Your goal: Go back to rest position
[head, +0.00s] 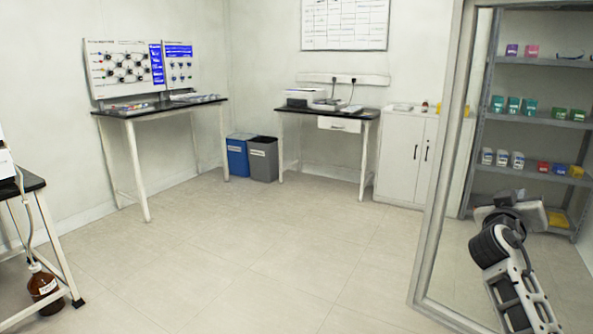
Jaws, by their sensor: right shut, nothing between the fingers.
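My right arm comes in at the lower right corner in the head view, folded upward, with black and light grey links. My right gripper (512,215) is at its upper end, partly covered by the arm's own joints. It is shut and holds nothing, and its fingertips are hard to make out. It appears in front of the grey-framed glass panel (447,160). My left gripper and left arm are not in view.
Shelves (545,122) with small boxes stand behind the glass. A white cabinet (405,158), a desk (345,114), blue and grey bins (237,157) and a bench (160,108) line the walls. A brown bottle (43,287) stands at lower left. The middle floor is clear.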

